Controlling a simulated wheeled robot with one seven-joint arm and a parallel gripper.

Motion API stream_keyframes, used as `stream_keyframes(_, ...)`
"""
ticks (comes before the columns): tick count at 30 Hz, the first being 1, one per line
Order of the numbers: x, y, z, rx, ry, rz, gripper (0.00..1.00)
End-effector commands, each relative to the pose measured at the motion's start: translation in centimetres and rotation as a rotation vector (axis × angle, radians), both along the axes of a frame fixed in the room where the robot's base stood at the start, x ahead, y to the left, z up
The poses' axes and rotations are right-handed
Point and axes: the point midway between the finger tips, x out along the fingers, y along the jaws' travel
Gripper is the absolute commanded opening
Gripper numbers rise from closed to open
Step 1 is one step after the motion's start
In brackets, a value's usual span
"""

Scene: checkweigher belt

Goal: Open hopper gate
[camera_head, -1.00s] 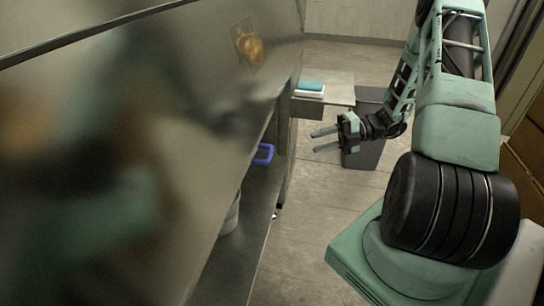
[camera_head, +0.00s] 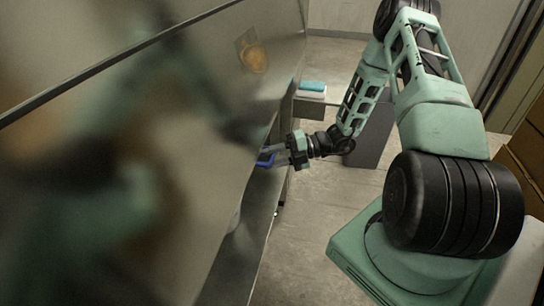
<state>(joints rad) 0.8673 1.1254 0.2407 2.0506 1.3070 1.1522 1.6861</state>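A blue loop-shaped handle (camera_head: 264,160) shows at the lower edge of the big shiny metal panel, above a metal shelf. I cannot tell for sure that it belongs to the hopper gate. My gripper (camera_head: 274,155) reaches in from the right, its two fingers pointing left at the handle. The fingertips overlap the handle in this view and partly hide it. Whether they touch or close on it is not clear.
The shiny metal panel (camera_head: 150,130) fills the left, with blurred reflections. The metal shelf (camera_head: 240,262) runs below it. A small side table (camera_head: 312,107) holds a teal item (camera_head: 313,86). A dark grey bin (camera_head: 372,140) stands behind my arm. The floor (camera_head: 310,230) is clear.

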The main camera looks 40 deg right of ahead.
Motion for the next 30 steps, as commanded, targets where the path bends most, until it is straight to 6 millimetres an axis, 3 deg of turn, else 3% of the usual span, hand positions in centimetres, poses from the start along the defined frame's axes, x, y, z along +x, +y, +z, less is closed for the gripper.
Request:
stream_keyframes(6, 0.0, 0.0, 0.0, 0.0, 0.0, 0.0, 0.33)
stream_keyframes(9, 0.0, 0.0, 0.0, 0.0, 0.0, 0.0, 0.05)
stream_keyframes(10, 0.0, 0.0, 0.0, 0.0, 0.0, 0.0, 0.0)
stream_keyframes(17, -0.5, -0.5, 0.1, -0.001, 0.001, -0.002, 0.0)
stream_keyframes(24, -2.9, -2.4, 0.1, 0.0, 0.002, -0.003, 0.0)
stream_keyframes(30, -2.9, -2.4, 0.0, -0.001, 0.0, -0.002, 0.0)
